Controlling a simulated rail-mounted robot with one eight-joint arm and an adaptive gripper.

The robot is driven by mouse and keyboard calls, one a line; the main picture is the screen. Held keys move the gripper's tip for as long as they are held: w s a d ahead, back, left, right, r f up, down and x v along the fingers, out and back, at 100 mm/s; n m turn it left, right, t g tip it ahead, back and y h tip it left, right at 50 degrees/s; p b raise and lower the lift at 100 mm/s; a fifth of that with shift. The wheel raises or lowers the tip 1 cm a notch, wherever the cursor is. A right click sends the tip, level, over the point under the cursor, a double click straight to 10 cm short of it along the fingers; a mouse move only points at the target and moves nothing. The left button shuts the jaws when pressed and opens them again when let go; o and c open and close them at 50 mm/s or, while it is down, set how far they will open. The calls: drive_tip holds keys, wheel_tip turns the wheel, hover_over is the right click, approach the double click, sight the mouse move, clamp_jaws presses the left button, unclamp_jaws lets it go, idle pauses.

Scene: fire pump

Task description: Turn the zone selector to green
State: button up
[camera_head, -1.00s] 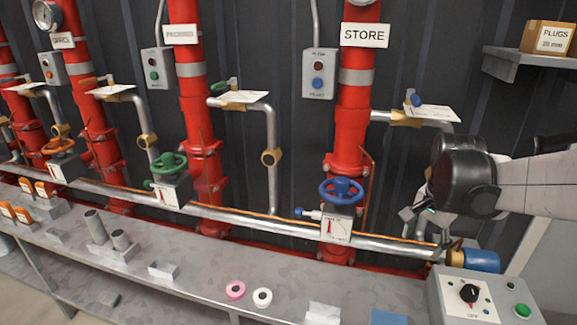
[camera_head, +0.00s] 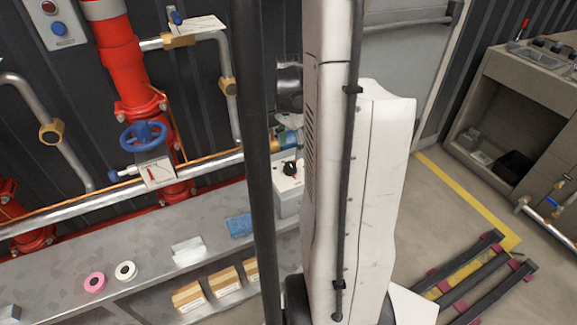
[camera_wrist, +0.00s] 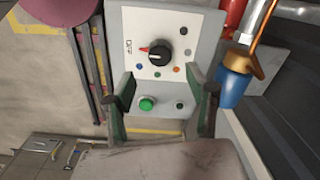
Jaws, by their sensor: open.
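The zone selector (camera_wrist: 159,51) is a black round knob on a pale plate of a grey control box (camera_wrist: 194,60). Its red pointer mark faces left in the wrist view, towards the OFF lettering. Coloured dots surround it, with the green dot (camera_wrist: 157,74) just below the knob. The selector also shows in the head view (camera_head: 289,168), beside my arm. My gripper (camera_wrist: 168,86) is open and empty. Its two fingers spread over the lower part of the box, either side of a green button (camera_wrist: 147,104). The knob lies beyond the fingertips; contact is not visible.
A blue cylinder with a brass fitting (camera_wrist: 232,86) stands right of the box in the wrist view. A blue handwheel (camera_head: 143,136) and pipes run along the wall. Pink (camera_head: 95,282) and white rings lie on the bench. My arm hides part of the head view.

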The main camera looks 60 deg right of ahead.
sight(291, 164)
wheel_tip(291, 164, down, 8)
drive_tip(key=shift+b, duration=0.8)
drive_tip(key=shift+c, duration=0.5)
drive_tip(key=c, duration=1)
